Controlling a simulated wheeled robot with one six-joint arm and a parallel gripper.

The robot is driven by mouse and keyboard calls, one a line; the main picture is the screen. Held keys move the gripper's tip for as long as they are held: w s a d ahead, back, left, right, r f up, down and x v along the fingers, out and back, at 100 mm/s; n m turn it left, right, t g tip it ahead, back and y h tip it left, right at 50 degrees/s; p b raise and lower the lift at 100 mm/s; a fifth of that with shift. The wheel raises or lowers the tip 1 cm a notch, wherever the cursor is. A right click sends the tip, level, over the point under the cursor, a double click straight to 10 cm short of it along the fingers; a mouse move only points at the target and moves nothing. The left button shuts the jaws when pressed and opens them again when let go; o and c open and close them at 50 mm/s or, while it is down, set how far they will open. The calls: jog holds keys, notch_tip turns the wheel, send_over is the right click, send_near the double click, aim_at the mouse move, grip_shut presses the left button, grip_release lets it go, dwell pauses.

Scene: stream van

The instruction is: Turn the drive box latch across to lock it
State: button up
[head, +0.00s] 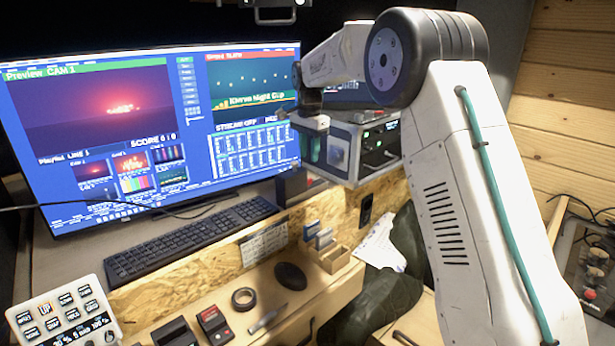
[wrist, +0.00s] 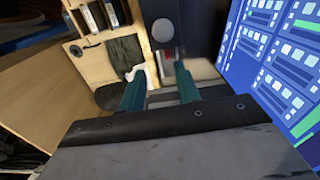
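My gripper (head: 320,149) hangs in front of the equipment rack, to the right of the monitor, in the head view. In the wrist view its two teal fingers (wrist: 160,75) stand apart, with no object clearly held between them. A small open wooden box (head: 335,259) with upright drive-like cases sits on the wooden ledge, below and apart from the gripper; similar cases (wrist: 100,14) show at the upper left of the wrist view. A dark box (wrist: 185,28) with a pale round knob (wrist: 163,30) lies beyond the fingertips. I cannot make out a latch for certain.
A large monitor (head: 95,130) and keyboard (head: 190,240) fill the left. The equipment rack (head: 382,143) stands behind my arm. A mouse (head: 290,276), tape roll (head: 243,299) and control panel (head: 65,312) lie in front. Paper (head: 381,248) lies right of the wooden box.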

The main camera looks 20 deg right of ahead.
aim_at(308, 183)
jog(key=shift+w+f, duration=0.7)
jog(key=shift+f, duration=0.1)
notch_tip(308, 183, down, 8)
jog(key=shift+r, duration=0.25)
grip_shut()
